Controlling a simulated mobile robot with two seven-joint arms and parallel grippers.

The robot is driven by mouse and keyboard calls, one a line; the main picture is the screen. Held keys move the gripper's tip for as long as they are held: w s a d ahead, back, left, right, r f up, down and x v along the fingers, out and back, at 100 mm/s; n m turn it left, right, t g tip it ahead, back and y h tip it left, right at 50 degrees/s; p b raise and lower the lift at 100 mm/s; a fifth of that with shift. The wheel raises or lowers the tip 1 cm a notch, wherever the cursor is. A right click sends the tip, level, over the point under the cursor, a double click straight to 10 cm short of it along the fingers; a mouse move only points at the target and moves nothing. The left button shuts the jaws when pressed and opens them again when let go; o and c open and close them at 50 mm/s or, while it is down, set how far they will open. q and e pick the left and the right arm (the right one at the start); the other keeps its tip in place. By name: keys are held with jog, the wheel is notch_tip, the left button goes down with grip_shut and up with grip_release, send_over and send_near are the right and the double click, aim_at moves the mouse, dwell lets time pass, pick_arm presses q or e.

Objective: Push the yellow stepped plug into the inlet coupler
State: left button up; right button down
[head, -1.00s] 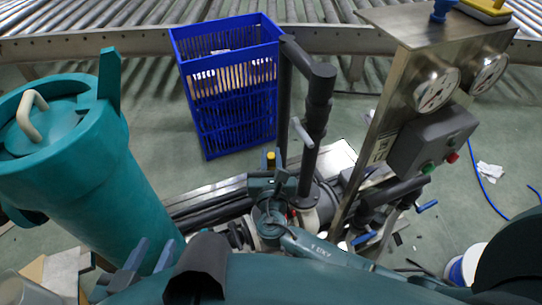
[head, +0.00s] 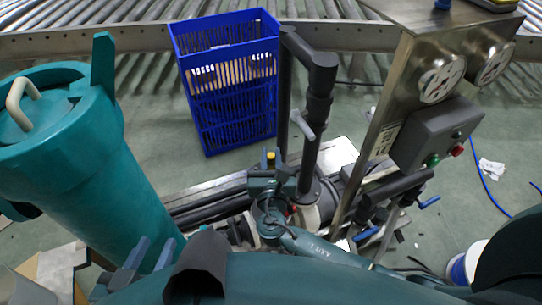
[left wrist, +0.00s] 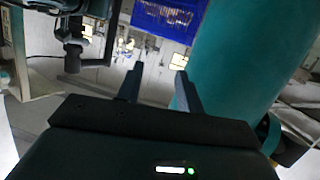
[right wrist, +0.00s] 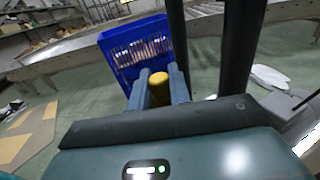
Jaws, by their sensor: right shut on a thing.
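The yellow stepped plug (right wrist: 159,88) stands between the two fingers of my right gripper (right wrist: 159,92), which is shut on it. In the head view the plug's yellow top (head: 270,156) sticks up above my right gripper (head: 271,182), in front of the dark vertical pipes. My left gripper (head: 150,257) is low at the left in the head view, beside the teal vessel. In the left wrist view its fingers (left wrist: 158,85) are apart with nothing between them. I cannot make out the inlet coupler for certain in any view.
A large teal vessel (head: 70,130) stands at the left. A blue crate (head: 228,90) stands behind the dark pipes (head: 314,120). A steel panel with gauges and a grey button box (head: 437,137) rises at the right. A roller conveyor (head: 120,14) runs along the back.

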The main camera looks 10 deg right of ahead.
jog(key=shift+f, duration=0.15)
jog(key=c, duration=1.2)
grip_release()
